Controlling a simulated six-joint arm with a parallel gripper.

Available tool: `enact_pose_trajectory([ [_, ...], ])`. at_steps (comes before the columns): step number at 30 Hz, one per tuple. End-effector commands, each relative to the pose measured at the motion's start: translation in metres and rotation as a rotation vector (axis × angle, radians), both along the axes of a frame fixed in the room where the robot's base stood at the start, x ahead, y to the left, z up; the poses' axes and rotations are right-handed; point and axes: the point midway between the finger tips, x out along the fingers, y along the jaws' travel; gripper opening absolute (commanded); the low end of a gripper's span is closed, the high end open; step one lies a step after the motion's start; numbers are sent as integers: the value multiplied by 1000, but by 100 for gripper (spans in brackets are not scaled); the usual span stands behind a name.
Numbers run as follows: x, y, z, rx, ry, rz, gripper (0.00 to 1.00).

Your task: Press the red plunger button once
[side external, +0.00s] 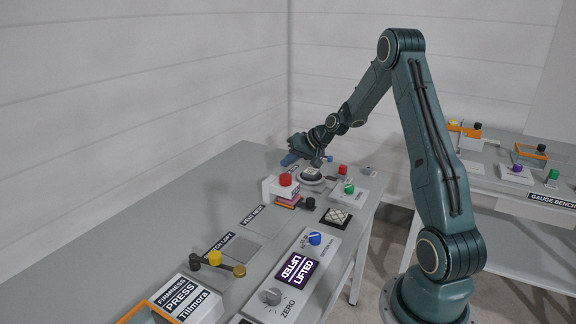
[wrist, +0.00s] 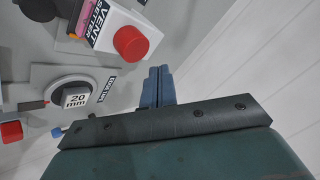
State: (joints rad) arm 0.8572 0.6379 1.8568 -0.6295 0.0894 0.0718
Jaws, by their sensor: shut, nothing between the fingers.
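A red plunger button (side external: 285,180) tops a white box (side external: 272,190) on the bench. In the wrist view the button (wrist: 131,43) is up and left of my fingertips, on a box lettered "VENT SETTER" (wrist: 98,22). A smaller red knob (side external: 343,169) stands further right, and it also shows in the wrist view (wrist: 11,131). My gripper (side external: 289,159) is beyond the button in the side view. In the wrist view its blue fingers (wrist: 158,70) are together, empty and apart from the button. Whether the button is pressed cannot be told.
A round gauge marked "20 mm" (wrist: 75,98) lies near the gripper. The bench's left side (side external: 150,225) is clear. A wall rises behind.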

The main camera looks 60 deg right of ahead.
Motion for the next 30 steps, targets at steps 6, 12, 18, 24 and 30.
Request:
enact_pose_trajectory([
  [6, 0, 0, 16, -1, -1, 0, 0],
  [12, 0, 0, 29, -1, -1, 0, 0],
  [18, 0, 0, 33, 0, 0, 0, 0],
  [24, 0, 0, 33, 0, 1, 1, 0],
  [30, 0, 0, 33, 0, 1, 1, 0],
])
